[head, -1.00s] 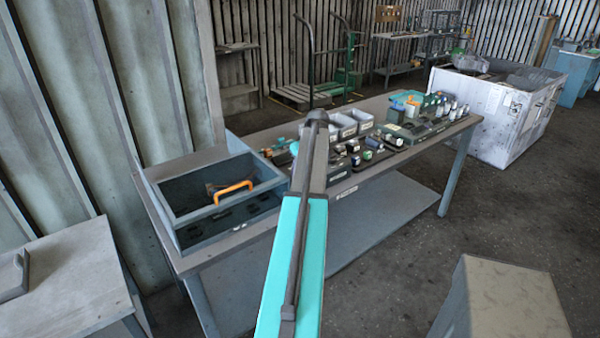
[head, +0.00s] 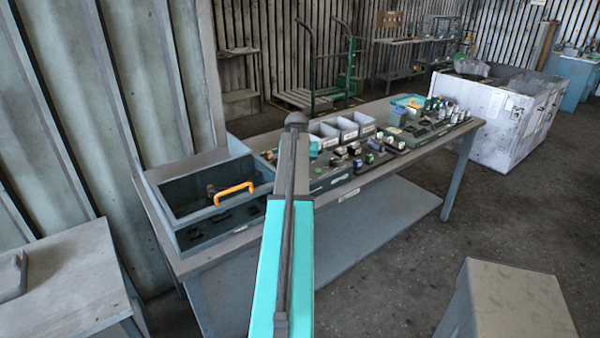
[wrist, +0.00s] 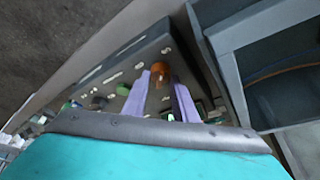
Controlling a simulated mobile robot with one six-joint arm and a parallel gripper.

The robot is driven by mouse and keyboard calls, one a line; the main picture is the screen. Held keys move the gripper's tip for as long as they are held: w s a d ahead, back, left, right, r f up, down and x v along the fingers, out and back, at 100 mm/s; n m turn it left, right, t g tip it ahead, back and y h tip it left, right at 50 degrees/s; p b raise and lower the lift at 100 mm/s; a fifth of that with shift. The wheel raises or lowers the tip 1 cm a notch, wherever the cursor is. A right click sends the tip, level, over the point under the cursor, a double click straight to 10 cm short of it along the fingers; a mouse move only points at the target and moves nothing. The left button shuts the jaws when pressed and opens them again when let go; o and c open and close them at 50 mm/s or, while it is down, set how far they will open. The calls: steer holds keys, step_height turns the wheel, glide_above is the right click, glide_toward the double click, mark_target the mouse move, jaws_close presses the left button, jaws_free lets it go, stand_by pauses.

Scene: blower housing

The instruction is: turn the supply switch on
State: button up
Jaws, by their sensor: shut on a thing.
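In the wrist view my gripper (wrist: 161,88) has its two pale purple fingers on either side of an orange-brown knob (wrist: 160,69), shut on it. The knob stands on a dark grey panel (wrist: 113,75) with small white labels too blurred to read. I cannot tell from the labels whether this knob is the supply switch, nor which way it is set. A green button (wrist: 123,90) sits on the panel to the left of the fingers. In the head view my own arm hides the gripper and the knob; part of the panel (head: 330,182) shows right of the arm.
An open grey-blue box (head: 205,240) with an orange handle (head: 234,194) stands at the bench's left end, close beside the panel in the wrist view. Grey bins (head: 345,127) and several small parts (head: 372,147) occupy the bench to the right. The lower shelf (head: 370,225) looks clear.

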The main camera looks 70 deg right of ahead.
steer(key=shift+m, duration=0.4)
steer(key=o, duration=1)
steer(key=shift+b+v, duration=1.5)
steer(key=shift+v, duration=5.4)
steer(key=shift+w, duration=0.1)
